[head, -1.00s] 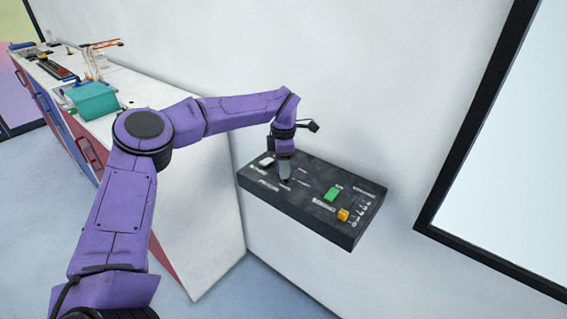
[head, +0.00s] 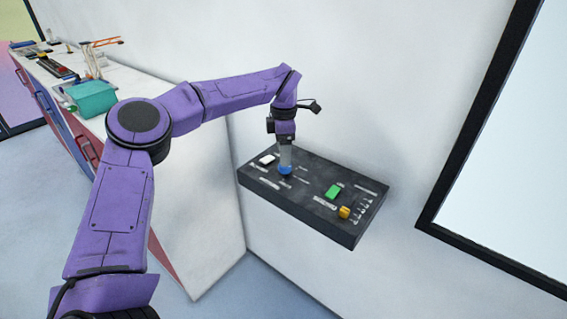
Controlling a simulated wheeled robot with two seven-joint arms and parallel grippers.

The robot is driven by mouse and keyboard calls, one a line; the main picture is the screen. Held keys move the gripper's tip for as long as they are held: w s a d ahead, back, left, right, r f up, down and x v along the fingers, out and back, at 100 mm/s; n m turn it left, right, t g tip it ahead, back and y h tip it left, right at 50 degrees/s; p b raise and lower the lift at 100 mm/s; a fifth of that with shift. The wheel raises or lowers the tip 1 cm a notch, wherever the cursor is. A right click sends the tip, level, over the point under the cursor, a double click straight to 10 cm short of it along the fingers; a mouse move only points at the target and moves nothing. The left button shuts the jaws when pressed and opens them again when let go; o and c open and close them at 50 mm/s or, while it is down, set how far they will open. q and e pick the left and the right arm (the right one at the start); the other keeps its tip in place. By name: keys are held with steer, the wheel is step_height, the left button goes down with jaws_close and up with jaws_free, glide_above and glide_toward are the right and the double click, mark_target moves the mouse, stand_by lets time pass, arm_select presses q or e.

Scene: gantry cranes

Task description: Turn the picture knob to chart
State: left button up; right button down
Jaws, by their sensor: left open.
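A dark control panel (head: 310,207) is fixed to the white wall. It carries a white control (head: 266,160), a round blue knob (head: 286,170), a green block-shaped control (head: 332,191) and a yellow-orange knob (head: 344,212) with several small marks beside it. The white lettering is too small to read, so I cannot tell from it which is the picture knob or where chart lies. My left gripper (head: 285,164) is open, pointing down right over the blue knob. Its fingertips partly hide the knob; I cannot tell if they touch it. My right gripper is not in view.
A white counter (head: 135,95) with coloured fronts stands left of the panel, bearing a teal box (head: 92,98) and small crane models. A black-framed screen or window (head: 520,150) is on the wall at right. The space in front of the panel is free.

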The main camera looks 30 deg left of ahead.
arm_select(q)
step_height(320, 180, up, 6)
steer(key=shift+f, duration=0.1)
stand_by(0.5)
